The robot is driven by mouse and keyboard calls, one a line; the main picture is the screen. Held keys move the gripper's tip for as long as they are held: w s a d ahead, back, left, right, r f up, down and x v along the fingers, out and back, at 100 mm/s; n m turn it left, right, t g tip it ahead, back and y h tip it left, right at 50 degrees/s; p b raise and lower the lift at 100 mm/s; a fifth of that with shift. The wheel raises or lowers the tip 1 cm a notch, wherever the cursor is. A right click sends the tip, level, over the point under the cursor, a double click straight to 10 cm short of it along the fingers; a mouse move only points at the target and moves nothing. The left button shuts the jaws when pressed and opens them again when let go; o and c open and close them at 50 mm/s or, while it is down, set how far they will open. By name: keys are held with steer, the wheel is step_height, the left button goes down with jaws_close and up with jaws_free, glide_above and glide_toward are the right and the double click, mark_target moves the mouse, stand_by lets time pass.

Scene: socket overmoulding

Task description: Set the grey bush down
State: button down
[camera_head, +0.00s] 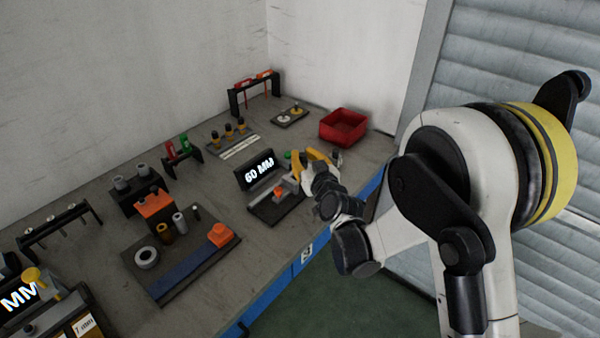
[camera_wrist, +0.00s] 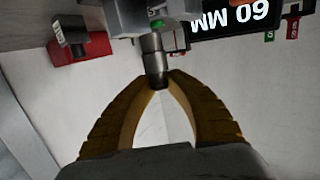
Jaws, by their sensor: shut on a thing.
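My gripper (camera_head: 313,158) has yellow fingers and is over the right part of the bench, just right of the gauge stand with the "60 MM" display (camera_head: 258,171). In the wrist view my gripper (camera_wrist: 161,78) has its curved fingers closed at the tips on the grey bush (camera_wrist: 153,58), a small cylinder with a darker end. The bush's far end is close to a grey block (camera_wrist: 147,14); I cannot tell whether they touch. The display also shows in the wrist view (camera_wrist: 236,20). In the head view the fingers and wrist make the bush hard to make out.
A red bin (camera_head: 343,127) stands behind my gripper. A dark tray (camera_head: 160,290) at the left holds a ring, several small cylinders and an orange block (camera_head: 221,235). Racks of tools (camera_head: 254,92) line the back. Bare bench shows between the trays.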

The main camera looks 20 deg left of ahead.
steer(key=shift+w+a+f, duration=0.1)
steer(key=shift+a+f, duration=0.3)
steer(key=shift+a, duration=0.2)
step_height(320, 180, down, 4)
steer(key=b, duration=0.2)
steer(key=shift+f+b, duration=0.1)
steer(key=shift+b, duration=0.2)
steer(key=shift+r, duration=0.2)
steer(key=shift+f, duration=0.2)
steer(key=c, duration=1.4)
jaws_free()
steer(key=shift+r, duration=0.2)
